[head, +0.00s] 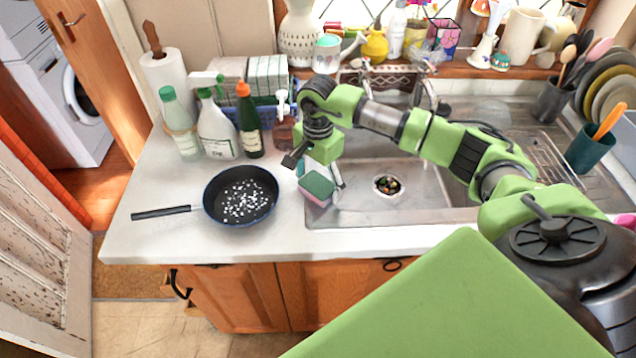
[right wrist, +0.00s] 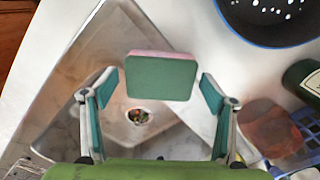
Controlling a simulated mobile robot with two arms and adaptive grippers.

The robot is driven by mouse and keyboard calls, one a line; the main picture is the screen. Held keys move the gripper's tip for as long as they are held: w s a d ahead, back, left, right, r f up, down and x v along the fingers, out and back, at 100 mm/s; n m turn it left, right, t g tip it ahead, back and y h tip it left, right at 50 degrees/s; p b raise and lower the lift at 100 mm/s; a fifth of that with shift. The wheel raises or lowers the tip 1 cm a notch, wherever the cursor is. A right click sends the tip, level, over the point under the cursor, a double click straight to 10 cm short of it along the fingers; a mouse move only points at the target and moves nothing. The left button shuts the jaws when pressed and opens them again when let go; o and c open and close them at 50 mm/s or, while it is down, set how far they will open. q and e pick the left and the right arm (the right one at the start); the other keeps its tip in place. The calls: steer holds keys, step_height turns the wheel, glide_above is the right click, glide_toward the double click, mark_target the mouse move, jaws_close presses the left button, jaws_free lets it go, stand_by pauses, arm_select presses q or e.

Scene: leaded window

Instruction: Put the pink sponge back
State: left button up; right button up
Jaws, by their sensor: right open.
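The pink sponge (head: 316,190) has a green face on top and a pink layer that shows along its edge. It is at the left front rim of the steel sink (head: 345,213); its exact support cannot be told. My right gripper (head: 319,174) is just above and behind it in the head view, open and empty. In the right wrist view the sponge (right wrist: 160,78) shows its green face between the two spread fingertips, with a gap on each side. My left gripper is not in view.
A frying pan (head: 241,212) with white bits stands left of the sponge. Behind are a green bottle (head: 250,128), a spray bottle (head: 217,132), a soap pump bottle (head: 284,128) and a blue basket (head: 267,113). The drain (head: 388,185) holds scraps.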

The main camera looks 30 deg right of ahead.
mark_target(318, 183)
step_height(318, 183, up, 11)
steer(key=b, duration=0.3)
steer(key=shift+r, duration=0.2)
stand_by(1.2)
